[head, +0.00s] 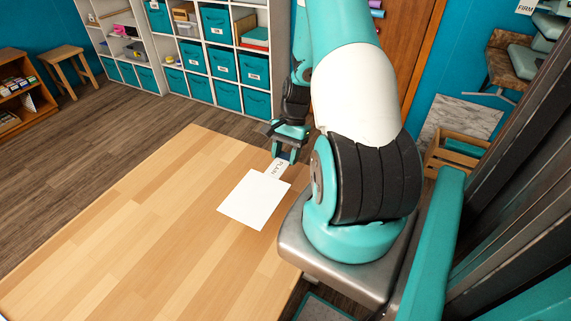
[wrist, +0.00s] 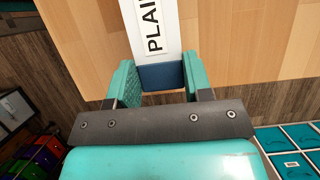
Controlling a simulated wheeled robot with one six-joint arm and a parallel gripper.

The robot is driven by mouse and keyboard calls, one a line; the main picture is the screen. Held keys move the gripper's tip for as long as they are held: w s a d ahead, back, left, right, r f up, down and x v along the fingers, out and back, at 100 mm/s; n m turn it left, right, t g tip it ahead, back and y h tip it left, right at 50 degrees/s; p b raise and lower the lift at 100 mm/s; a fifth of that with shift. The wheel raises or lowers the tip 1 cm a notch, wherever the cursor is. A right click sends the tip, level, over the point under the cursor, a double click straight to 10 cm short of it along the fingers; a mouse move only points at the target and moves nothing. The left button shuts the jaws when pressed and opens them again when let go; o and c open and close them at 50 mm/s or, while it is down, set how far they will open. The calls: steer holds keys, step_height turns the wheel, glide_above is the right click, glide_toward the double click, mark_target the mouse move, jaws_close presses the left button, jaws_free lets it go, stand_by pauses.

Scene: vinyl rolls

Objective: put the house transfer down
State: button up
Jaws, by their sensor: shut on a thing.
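A flat white square sheet (head: 254,198) with a narrow tab lettered "PLAIN" shows over the right part of the wooden table (head: 130,215). No house picture shows on its upper face. My gripper (head: 283,157) is at the table's far right edge, shut on the end of the tab. In the wrist view, the two teal fingers stand on either side of a dark blue block at the tab's end (wrist: 160,76). The sheet's square part is out of that view. I cannot tell whether the sheet touches the table or is held just above it.
The rest of the tabletop is bare, with wide free room to the left. White shelves with teal bins (head: 217,65) stand at the back. A wooden stool (head: 70,68) is at the far left. A wooden crate (head: 455,150) is at the right.

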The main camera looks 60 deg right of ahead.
step_height(320, 180, down, 4)
steer(key=shift+f, duration=0.25)
